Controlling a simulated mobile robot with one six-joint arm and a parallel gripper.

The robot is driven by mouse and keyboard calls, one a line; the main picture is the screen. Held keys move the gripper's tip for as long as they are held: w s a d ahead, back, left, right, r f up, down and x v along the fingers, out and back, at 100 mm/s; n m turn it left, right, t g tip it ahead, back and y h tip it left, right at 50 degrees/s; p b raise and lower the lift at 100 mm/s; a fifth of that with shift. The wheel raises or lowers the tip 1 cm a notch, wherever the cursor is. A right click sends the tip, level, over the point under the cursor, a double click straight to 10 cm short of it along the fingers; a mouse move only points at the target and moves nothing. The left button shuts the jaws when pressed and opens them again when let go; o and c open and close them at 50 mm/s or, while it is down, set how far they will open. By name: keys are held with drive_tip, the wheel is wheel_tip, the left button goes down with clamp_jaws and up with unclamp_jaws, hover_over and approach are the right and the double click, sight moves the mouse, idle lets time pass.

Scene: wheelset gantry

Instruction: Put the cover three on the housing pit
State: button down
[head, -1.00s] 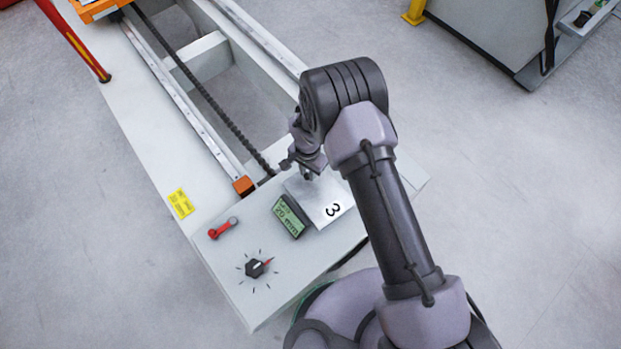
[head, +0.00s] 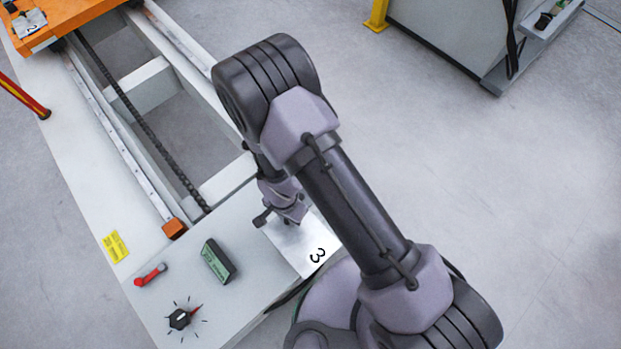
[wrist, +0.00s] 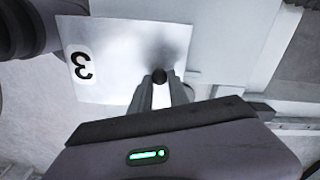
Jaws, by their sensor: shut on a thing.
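Cover three (head: 308,259) is a flat silvery plate with a black "3". In the head view it lies over the near end of the grey gantry deck, at its right edge. The wrist view shows the cover (wrist: 105,62) with a dark round knob (wrist: 160,75). My gripper (wrist: 160,84) is shut on that knob. In the head view my gripper (head: 292,222) is partly hidden by my arm. I cannot tell whether the cover is touching the deck or held above it. I cannot make out the housing pit.
A green display (head: 217,262), a red lever (head: 150,274) and a black dial (head: 180,318) stand on the deck. An orange carriage (head: 85,18) with a plate marked "2" (head: 30,24) is at the far left. A grey cabinet (head: 450,35) stands back right; open floor lies between.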

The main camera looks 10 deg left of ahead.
drive_tip(key=shift+w+a+f+b, duration=0.4)
drive_tip(key=shift+w+f+b, duration=0.5)
drive_tip(key=shift+w, duration=1.65)
drive_tip(key=shift+w+a+f+b, duration=0.45)
drive_tip(key=shift+w+f+b, duration=0.4)
drive_tip(key=shift+w, duration=1.65)
drive_tip(key=shift+w+a+f+b, duration=0.4)
drive_tip(key=shift+w+f+b, duration=0.5)
drive_tip(key=shift+w, duration=1.65)
drive_tip(key=shift+r, duration=0.1)
drive_tip(key=shift+b, duration=0.35)
drive_tip(key=c, duration=1.3)
unclamp_jaws()
drive_tip(key=shift+o, duration=0.2)
